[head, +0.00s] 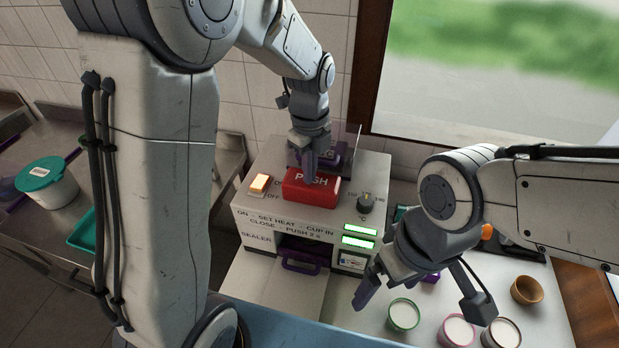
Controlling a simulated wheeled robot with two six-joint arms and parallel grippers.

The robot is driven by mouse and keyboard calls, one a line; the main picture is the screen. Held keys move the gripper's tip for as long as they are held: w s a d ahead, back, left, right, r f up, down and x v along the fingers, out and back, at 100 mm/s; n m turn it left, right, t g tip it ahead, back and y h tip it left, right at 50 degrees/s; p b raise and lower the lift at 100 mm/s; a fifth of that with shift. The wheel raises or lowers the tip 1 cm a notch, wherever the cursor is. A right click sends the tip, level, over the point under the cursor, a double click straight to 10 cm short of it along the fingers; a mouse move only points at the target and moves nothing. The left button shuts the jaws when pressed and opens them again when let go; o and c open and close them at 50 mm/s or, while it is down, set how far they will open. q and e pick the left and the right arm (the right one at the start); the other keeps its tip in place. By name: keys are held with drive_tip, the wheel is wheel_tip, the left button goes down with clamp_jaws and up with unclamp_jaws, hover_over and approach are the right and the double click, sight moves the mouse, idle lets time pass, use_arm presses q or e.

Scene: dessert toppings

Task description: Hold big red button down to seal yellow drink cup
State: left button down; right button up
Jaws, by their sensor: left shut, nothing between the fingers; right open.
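The sealer machine (262,222) stands against the tiled wall. Its big red button (323,193), marked PUSH, is on its sloped top. My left gripper (310,175) is shut and empty, pointing down with its fingertips at the button's upper part. They appear to touch it, but how far it is pressed I cannot tell. The sealer's front opening has a purple handle (303,265) across it. No yellow drink cup shows; the inside of the sealer is dark and mostly hidden. My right gripper (421,299) is open and empty, right of the sealer above the counter.
An orange ON/OFF switch (260,183), a dark knob (366,205) and lit green displays (360,231) are on the sealer. White-filled cups (404,315) and a brown bowl (528,291) stand below and right of my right gripper. A teal-lidded tub (46,187) is far left.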

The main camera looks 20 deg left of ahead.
sight(308, 189)
use_arm(q)
drive_tip(key=shift+f+b, duration=0.95)
drive_tip(key=shift+f, duration=0.55)
drive_tip(key=shift+s+f, duration=0.2)
drive_tip(key=shift+f, duration=0.15)
idle(1.8)
drive_tip(key=shift+s+r, duration=0.1)
drive_tip(key=shift+s, duration=0.05)
drive_tip(key=shift+s+r, duration=0.1)
drive_tip(key=shift+s, duration=0.25)
drive_tip(key=shift+s+r+p, duration=0.2)
drive_tip(key=shift+s+r, duration=0.1)
drive_tip(key=shift+s, duration=0.3)
drive_tip(key=shift+s+r+p, duration=0.2)
drive_tip(key=shift+s+r, duration=0.05)
drive_tip(key=shift+s, duration=0.3)
drive_tip(key=shift+r, duration=0.15)
